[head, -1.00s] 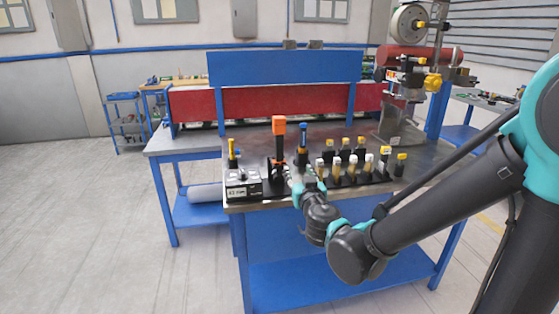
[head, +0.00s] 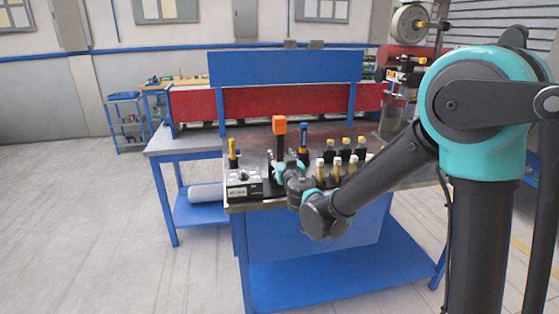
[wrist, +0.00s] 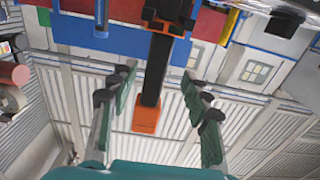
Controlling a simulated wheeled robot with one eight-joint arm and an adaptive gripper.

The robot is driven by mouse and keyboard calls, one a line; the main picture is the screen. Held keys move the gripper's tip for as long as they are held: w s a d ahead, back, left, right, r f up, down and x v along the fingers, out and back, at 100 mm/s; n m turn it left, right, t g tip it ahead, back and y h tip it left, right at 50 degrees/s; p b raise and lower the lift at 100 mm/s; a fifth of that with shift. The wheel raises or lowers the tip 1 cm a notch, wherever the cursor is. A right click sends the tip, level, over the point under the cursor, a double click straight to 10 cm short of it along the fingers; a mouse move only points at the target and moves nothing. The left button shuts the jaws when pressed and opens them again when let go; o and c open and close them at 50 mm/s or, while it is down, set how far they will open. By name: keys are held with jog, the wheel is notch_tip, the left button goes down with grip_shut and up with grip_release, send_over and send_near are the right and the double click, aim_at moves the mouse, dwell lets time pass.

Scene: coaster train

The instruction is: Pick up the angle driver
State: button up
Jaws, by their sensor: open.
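The angle driver, which I take to be the upright black tool with an orange block on top (head: 279,126), stands at the front of the workbench. In the wrist view, its black shaft (wrist: 156,70) runs between the two fingers, with the orange end toward the bottom of the picture. My gripper (wrist: 157,80) is open, with a finger on either side of the shaft and visible gaps; no contact shows. In the head view, my gripper (head: 274,164) is low beside the tool, and my wrist partly hides the tool's base.
A grey-and-black box (head: 243,186) and a yellow-topped tool (head: 233,152) stand to the left. A blue-topped tool (head: 303,140) stands close on the right.

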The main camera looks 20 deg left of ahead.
aim_at(281, 151)
jog(key=x, duration=0.5)
jog(key=shift+w+d+f, duration=0.15)
grip_shut()
dwell(0.4)
